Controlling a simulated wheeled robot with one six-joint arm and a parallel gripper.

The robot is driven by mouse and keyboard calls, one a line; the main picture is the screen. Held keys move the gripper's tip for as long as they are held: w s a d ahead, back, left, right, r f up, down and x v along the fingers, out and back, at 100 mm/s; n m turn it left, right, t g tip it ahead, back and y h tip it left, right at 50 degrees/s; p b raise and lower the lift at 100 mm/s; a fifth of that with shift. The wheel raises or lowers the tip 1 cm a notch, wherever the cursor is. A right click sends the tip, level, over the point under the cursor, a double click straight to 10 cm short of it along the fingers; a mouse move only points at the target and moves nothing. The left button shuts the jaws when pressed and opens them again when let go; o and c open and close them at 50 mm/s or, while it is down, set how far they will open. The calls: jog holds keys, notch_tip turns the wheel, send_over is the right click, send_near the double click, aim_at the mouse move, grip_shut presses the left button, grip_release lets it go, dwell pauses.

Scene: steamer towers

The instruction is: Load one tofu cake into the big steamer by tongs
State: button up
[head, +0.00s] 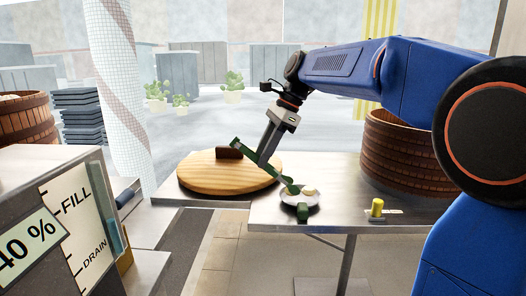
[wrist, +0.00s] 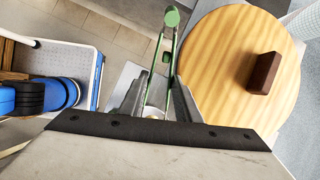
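My gripper (head: 267,152) is shut on green tongs (head: 243,150) above the table, between the round wooden lid and the white plate. In the wrist view the tongs (wrist: 171,45) run up from between the fingers of my gripper (wrist: 158,100). The tongs' lower end reaches down close to the white plate (head: 299,203). A small cream piece (head: 311,191), perhaps a tofu cake, is at the plate; I cannot tell whether the tongs touch it. The big steamer (head: 394,153), brown and wooden, stands at the right, partly behind my arm; its inside is hidden.
The wooden lid (head: 205,177) with a dark handle (head: 229,153) lies left of the plate. A yellow knob (head: 376,207) stands right. Another wooden steamer (head: 30,123) and stacked dark trays (head: 79,115) are left.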

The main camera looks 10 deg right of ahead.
jog(key=shift+f, duration=0.15)
dwell(0.4)
jog(key=c, duration=0.4)
jog(key=shift+r, duration=3.8)
